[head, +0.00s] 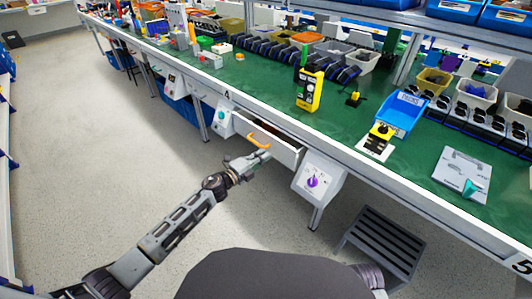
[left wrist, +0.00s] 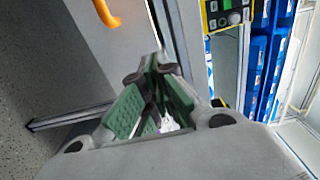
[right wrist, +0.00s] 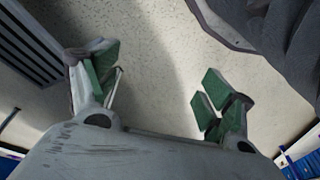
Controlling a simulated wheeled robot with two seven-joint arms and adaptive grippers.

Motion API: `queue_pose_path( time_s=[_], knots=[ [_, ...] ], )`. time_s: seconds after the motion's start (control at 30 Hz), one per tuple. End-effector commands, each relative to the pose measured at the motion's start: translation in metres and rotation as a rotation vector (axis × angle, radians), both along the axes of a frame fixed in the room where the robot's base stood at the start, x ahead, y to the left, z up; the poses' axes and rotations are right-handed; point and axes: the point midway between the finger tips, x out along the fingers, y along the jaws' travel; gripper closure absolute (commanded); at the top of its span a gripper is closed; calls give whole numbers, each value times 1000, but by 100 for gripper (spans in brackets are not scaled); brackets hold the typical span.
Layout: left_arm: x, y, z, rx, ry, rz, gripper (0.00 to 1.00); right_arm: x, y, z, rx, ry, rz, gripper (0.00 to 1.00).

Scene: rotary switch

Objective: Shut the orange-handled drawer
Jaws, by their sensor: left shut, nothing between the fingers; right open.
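The drawer (head: 285,153) with the orange handle (head: 258,141) stands partly open under the green workbench, and its dark inside shows over the front panel. My left gripper (head: 263,155) is shut and empty at the drawer front, just below and beside the handle. In the left wrist view the orange handle (left wrist: 106,12) is at the top left on the pale drawer front (left wrist: 122,42), with the closed fingers (left wrist: 158,70) close to that panel. I cannot tell whether they touch it. My right gripper (right wrist: 158,88) is open and empty above the floor, outside the head view.
A white box with a purple rotary knob (head: 312,181) hangs right of the drawer, and one with a teal knob (head: 221,116) hangs left. A grey step stool (head: 385,243) stands on the floor at right. The floor (head: 110,140) at left is clear.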

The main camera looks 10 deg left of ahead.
Motion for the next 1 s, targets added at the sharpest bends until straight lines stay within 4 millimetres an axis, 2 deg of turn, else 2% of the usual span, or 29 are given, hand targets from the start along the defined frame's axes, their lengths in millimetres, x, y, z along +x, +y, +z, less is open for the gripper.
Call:
queue_pose_path(
  time_s=[0.5,1.0],
  knots=[
    [-36,29,0,1,0,1,100,1,-2,-9,-7,13,-3,18],
    [-44,35,1,-1,-1,0,100,4,-2,-9,-8,9,-4,18]
  ],
)
